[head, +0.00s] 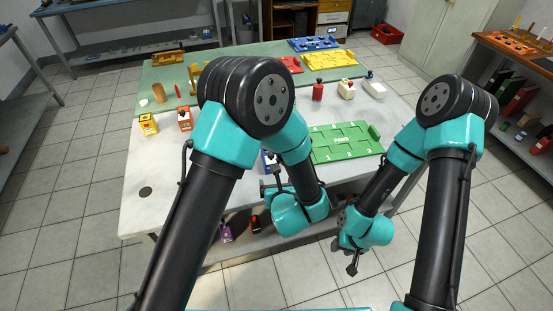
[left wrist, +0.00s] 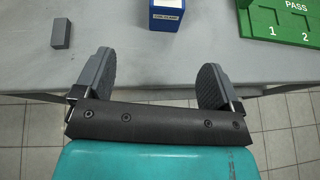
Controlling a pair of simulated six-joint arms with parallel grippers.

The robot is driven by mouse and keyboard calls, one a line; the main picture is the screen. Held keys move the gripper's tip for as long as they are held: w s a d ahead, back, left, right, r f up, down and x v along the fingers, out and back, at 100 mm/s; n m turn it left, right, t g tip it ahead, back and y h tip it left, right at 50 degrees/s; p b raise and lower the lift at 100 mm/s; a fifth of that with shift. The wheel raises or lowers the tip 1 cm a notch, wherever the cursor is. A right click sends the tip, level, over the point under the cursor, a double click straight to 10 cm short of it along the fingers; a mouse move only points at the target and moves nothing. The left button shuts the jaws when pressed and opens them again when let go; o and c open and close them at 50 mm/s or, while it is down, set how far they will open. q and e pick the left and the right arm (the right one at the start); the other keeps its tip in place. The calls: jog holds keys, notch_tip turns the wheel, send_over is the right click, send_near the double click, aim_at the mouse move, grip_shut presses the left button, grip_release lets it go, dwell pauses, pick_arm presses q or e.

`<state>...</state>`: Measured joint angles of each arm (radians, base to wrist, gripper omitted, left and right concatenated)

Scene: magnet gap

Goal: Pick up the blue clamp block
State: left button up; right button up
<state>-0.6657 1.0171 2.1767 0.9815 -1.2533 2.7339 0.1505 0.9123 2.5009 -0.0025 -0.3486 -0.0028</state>
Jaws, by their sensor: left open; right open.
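A blue block with a white printed label, which I take for the clamp block (left wrist: 167,10), stands at the top middle of the left wrist view, cut off by the frame edge. In the head view the block (head: 267,163) is mostly hidden behind my left arm. My left gripper (left wrist: 157,72) is open and empty, its two fingers apart at the table's front edge. The block is beyond the fingertips, roughly in line with the gap and not touched. My right gripper (head: 352,264) is open and hangs off the table's front edge at the right, away from the block.
A small grey block (left wrist: 61,33) lies left of the blue block. A green tray (head: 345,143) marked PASS is to its right. Orange (head: 184,119) and yellow (head: 148,124) boxes stand at the left. The table's front left is mostly clear.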

aim_at(271, 161)
pick_arm(q)
jog(key=shift+w+d+r+n+t, duration=0.1)
jog(key=shift+d+r+n+t, duration=0.2)
jog(key=shift+d+r+n, duration=0.25)
jog(key=shift+w+f, duration=0.1)
jog(key=shift+f, duration=0.05)
jog(key=x, duration=1.2)
jog(key=shift+a+f, duration=0.1)
jog(key=shift+a, duration=0.05)
jog(key=shift+f+x, duration=0.2)
jog(key=shift+x, duration=1.1)
jog(key=shift+f+x, duration=0.2)
jog(key=shift+x, duration=1.05)
jog(key=shift+c, duration=0.3)
